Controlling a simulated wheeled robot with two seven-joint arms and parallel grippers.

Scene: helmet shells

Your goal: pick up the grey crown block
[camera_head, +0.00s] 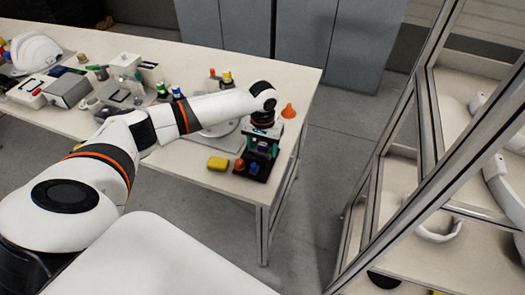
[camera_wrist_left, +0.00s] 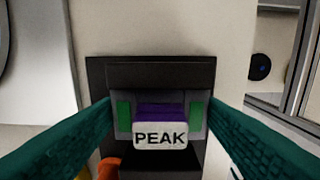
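A grey block (camera_wrist_left: 146,99) with a purple part, green side patches and a white label reading "PEAK" sits at a black stand (camera_wrist_left: 95,75) in the left wrist view. I take it to be the grey crown block. The stand (camera_head: 252,175) is at the table's right end in the head view, where my gripper partly covers the block. My left gripper (camera_wrist_left: 158,108) points down over it, its teal fingers apart, one on each side of the block. I cannot tell whether they touch it. My right gripper is not in view.
A white helmet shell (camera_head: 37,52) and several devices fill the table's left. A framed rack (camera_head: 425,120) stands to the right, across a floor gap.

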